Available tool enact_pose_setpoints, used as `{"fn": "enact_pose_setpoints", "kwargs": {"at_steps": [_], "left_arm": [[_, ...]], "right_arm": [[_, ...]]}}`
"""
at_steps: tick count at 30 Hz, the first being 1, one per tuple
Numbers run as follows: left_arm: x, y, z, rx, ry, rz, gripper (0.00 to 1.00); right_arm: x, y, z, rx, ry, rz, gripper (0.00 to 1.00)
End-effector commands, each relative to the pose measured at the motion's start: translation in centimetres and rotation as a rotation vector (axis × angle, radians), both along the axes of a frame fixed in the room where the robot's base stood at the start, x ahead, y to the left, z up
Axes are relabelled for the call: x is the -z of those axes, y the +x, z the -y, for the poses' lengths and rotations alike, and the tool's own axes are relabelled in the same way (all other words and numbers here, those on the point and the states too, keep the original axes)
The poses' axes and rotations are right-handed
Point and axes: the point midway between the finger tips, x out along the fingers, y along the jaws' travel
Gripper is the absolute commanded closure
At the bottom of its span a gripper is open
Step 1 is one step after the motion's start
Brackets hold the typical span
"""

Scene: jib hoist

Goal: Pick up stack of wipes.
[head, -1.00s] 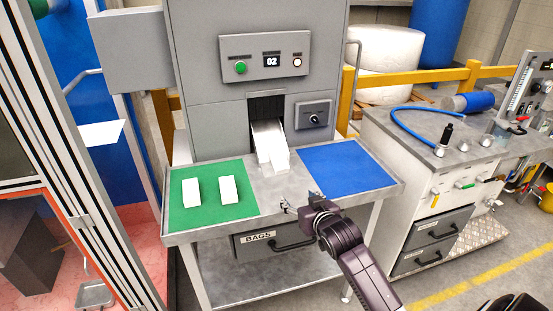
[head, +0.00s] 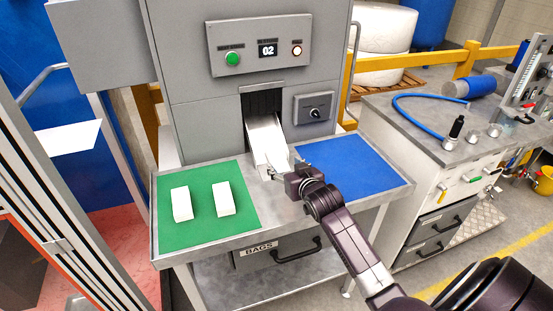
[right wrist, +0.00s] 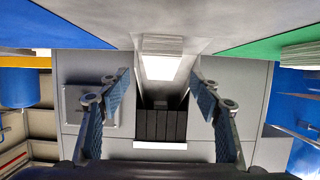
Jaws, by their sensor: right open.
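A white stack of wipes (head: 272,157) lies at the low end of the metal chute (head: 262,132), below the dark opening of the grey machine; the gripper partly hides it. Two more white stacks, a left one (head: 182,204) and a right one (head: 223,199), sit apart on the green mat (head: 205,237). My right gripper (head: 273,174) is open and empty, just in front of the chute's end. In the right wrist view the open fingers (right wrist: 159,80) stand to either side of the white stack (right wrist: 161,66), with gaps on both sides. My left gripper is out of view.
The blue mat (head: 355,166) on the right of the steel table is bare. The machine's control panel (head: 262,47) is above the chute. A BAGS drawer (head: 280,250) is under the table. A grey bench (head: 425,120) with a blue hose stands at the right.

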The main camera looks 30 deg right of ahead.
Motion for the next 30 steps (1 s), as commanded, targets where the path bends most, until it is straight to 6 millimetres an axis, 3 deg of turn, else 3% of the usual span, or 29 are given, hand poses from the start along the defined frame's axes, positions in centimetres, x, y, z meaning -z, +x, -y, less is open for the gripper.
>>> {"fn": "enact_pose_setpoints", "kwargs": {"at_steps": [6, 15, 26, 30], "left_arm": [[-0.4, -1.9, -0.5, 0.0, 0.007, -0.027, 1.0], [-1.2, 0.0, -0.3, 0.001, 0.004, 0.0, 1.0], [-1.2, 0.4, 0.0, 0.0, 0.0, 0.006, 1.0], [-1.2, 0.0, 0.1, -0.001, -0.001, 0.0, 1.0]], "right_arm": [[0.3, 1.4, 0.3, 0.0, 0.0, -0.001, 0.42], [1.5, 4.5, 0.9, 0.0, 0.0, -0.001, 0.42], [1.8, 5.1, 1.0, -0.001, -0.001, 0.0, 0.42], [1.8, 5.1, 1.0, -0.001, -0.001, 0.0, 0.56]]}}
